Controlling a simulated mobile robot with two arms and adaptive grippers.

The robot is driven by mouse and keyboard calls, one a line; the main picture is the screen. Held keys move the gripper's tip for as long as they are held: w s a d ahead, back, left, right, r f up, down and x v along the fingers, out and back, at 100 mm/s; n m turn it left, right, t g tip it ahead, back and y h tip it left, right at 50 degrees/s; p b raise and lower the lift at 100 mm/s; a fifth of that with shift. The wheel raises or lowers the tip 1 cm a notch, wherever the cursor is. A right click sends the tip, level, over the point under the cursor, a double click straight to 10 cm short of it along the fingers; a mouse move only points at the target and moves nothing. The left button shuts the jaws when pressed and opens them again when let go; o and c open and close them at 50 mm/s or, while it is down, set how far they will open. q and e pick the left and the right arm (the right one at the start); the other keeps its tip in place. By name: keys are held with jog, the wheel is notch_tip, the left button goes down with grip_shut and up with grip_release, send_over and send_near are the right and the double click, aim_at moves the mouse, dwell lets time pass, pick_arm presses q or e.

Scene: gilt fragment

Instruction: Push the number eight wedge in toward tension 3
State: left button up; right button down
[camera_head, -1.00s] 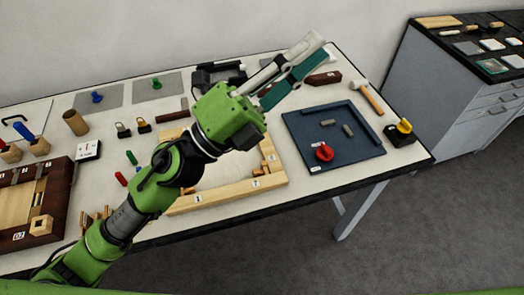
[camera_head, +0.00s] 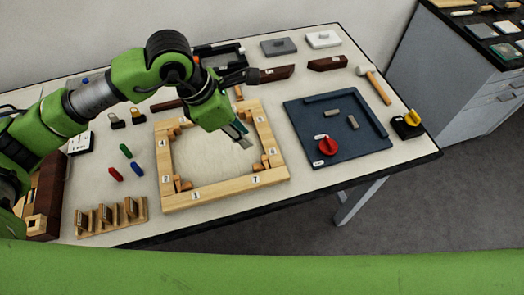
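The light wooden frame (camera_head: 225,190) lies on the table around a pale sheet, with small number labels along its bars. Small wooden wedges sit at its inner corners: the lower left wedges (camera_head: 182,184), the lower right wedges (camera_head: 267,161) and the upper left wedges (camera_head: 174,131). I cannot read which is number eight or make out tension 3. My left gripper (camera_head: 243,139) points down over the frame's right part, near the inner side of the right bar. Its fingertips look close together and hold nothing visible; contact is unclear. The arm hides part of the frame's far side. My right gripper is out of view.
A dark blue tray (camera_head: 310,104) with a red knob (camera_head: 329,146) lies right of the frame. A wooden rack (camera_head: 111,217) and coloured pegs (camera_head: 125,151) are to the left. A hammer (camera_head: 374,86) lies at the right. The table's front edge is close.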

aim_at(264, 157)
pick_arm(q)
jog(key=p+x, duration=0.3)
jog(key=x, duration=0.9)
jog(key=shift+d+f, duration=0.1)
jog(key=shift+d, duration=0.1)
jog(key=shift+f, duration=0.1)
grip_shut()
